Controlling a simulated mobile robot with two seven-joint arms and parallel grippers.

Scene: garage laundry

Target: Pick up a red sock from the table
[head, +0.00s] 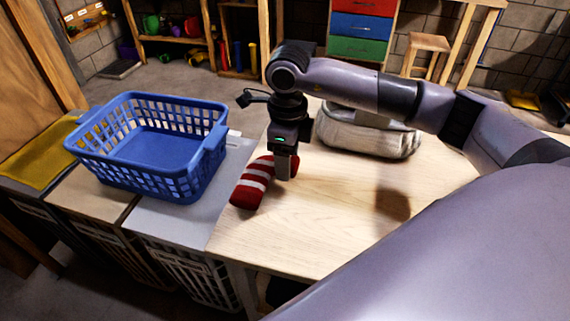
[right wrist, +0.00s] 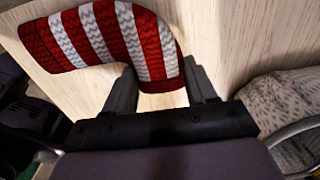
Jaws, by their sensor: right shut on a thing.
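A red sock with white stripes (head: 252,182) lies at the left edge of the wooden table (head: 310,235). My right gripper (head: 286,172) points down over the sock's right part, and its fingers are shut on it. In the right wrist view the sock (right wrist: 100,38) spans the top, with its right part between the two fingers (right wrist: 160,90). The sock appears to be at the table surface; I cannot tell whether it touches it. My left gripper is not in view.
An empty blue laundry basket (head: 165,150) stands left of the table on a grey top. A pale, light-coloured bundle (head: 365,138) sits behind my right gripper on the table; it also shows in the right wrist view (right wrist: 285,105). The table's front is clear.

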